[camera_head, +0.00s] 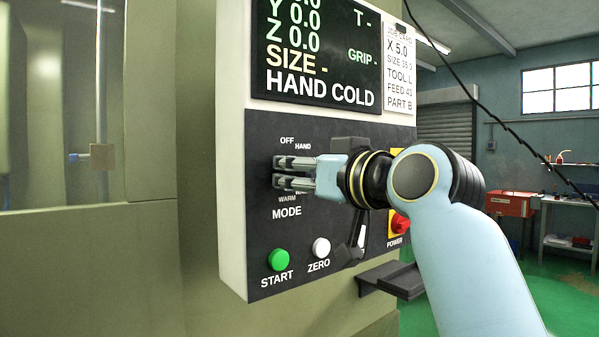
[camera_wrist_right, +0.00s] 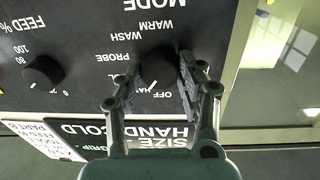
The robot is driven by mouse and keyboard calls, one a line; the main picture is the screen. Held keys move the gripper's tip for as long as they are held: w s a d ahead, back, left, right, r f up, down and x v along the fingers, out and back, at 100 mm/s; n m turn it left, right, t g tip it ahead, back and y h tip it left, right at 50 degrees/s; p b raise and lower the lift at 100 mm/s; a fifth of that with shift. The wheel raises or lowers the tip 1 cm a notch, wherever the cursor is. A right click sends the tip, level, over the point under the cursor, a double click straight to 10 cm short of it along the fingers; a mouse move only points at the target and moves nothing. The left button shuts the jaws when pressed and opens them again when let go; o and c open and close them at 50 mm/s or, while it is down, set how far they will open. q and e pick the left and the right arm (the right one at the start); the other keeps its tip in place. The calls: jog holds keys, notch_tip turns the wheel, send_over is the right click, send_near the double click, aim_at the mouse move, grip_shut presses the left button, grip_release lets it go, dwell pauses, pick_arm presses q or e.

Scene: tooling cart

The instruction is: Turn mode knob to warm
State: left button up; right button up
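The mode knob (camera_wrist_right: 156,70) is a dark round knob on the black control panel (camera_head: 330,268). The wrist view shows it upside down, with OFF, HAND, PROBE, WASH and WARM lettered around it. My right gripper (camera_head: 284,171) is at the panel above the word MODE and hides the knob in the head view. In the wrist view my right gripper (camera_wrist_right: 160,78) has its fingers apart, one on each side of the knob. I cannot tell whether they touch it. My left gripper is not in view.
A green START button (camera_head: 279,259) and a white ZERO button (camera_head: 320,247) sit below. A red POWER switch (camera_head: 400,222) is at the right. A FEED knob (camera_wrist_right: 42,72) is beside the mode knob. The screen (camera_head: 318,60) reads HAND COLD. A dark shelf (camera_head: 402,281) juts out below.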

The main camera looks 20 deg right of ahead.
jog(key=c, duration=0.6)
jog(key=shift+o, duration=0.2)
jog(key=m+p, duration=0.4)
jog(key=m, duration=0.7)
jog(key=shift+g, duration=0.4)
jog(key=m, duration=0.5)
jog(key=shift+d+m+y, duration=0.1)
jog(key=shift+m+y, duration=0.2)
jog(key=shift+y, duration=0.1)
jog(key=m, duration=0.5)
jog(key=shift+g, duration=0.3)
jog(key=m+y, duration=0.1)
jog(key=m, duration=0.4)
jog(key=shift+f+m, duration=0.15)
jog(key=shift+m, duration=0.15)
